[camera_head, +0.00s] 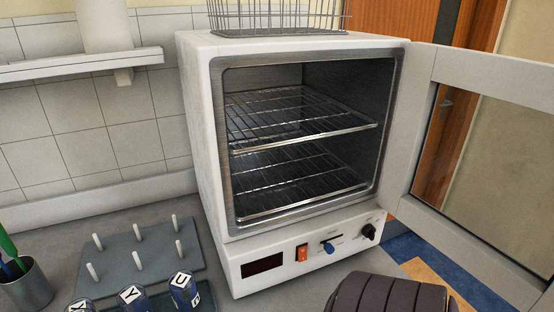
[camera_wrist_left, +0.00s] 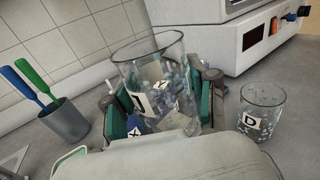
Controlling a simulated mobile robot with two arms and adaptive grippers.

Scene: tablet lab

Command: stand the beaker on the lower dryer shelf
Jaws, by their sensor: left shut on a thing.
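The clear glass beaker (camera_wrist_left: 150,52) stands between the green-padded jaws of my left gripper (camera_wrist_left: 165,108) in the left wrist view. The jaws are shut on it, and its rim is above them. Blue and white bits and labels with letters show in or through its glass. The dryer (camera_head: 205,130) stands open in the head view. Its lower shelf (camera_head: 300,188) is a wire rack, and no vessel shows on it. The upper shelf (camera_head: 300,118) is a similar rack above it.
The dryer door (camera_head: 470,190) is swung out to the right. A wire basket (camera_head: 275,18) sits on top. A pegboard (camera_head: 140,250) lies left of the dryer, with labelled blue items (camera_head: 130,298) before it. A D-labelled glass (camera_wrist_left: 263,105) and a pen cup (camera_wrist_left: 65,122) stand on the bench.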

